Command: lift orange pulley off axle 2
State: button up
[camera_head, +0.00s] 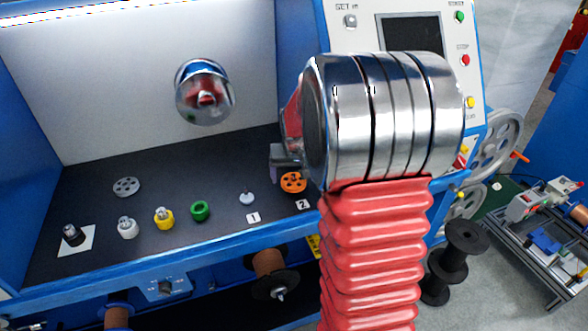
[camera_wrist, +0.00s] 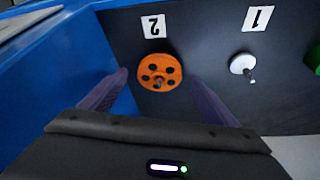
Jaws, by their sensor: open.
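The orange pulley (camera_head: 293,182) is a flat disc with several round holes. It sits beside the label 2 (camera_head: 302,204) near the front right of the dark bench. In the wrist view the orange pulley (camera_wrist: 160,72) shows whole, with the tip of axle 2 (camera_wrist: 158,82) at its centre. My gripper (camera_wrist: 152,95) is open, its two dark fingers on either side of the pulley in that view, apart from it and empty. In the head view my arm hides most of the gripper, and only a grey part shows just left of the pulley.
Axle 1 (camera_head: 247,198) has a white base and stands bare left of the pulley. Green (camera_head: 200,211), yellow (camera_head: 164,218) and white (camera_head: 127,228) parts stand farther left. A grey pulley (camera_head: 126,186) lies behind them. A blue side wall (camera_wrist: 60,70) is close to one finger.

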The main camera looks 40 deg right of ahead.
aim_at(294, 182)
jog(key=shift+x, duration=1.45)
jog(key=shift+c, duration=0.4)
jog(key=c, duration=1.1)
jog(key=shift+c, duration=0.4)
jog(key=shift+r, duration=1.9)
jog(key=shift+r, duration=1.05)
jog(key=shift+r, duration=2)
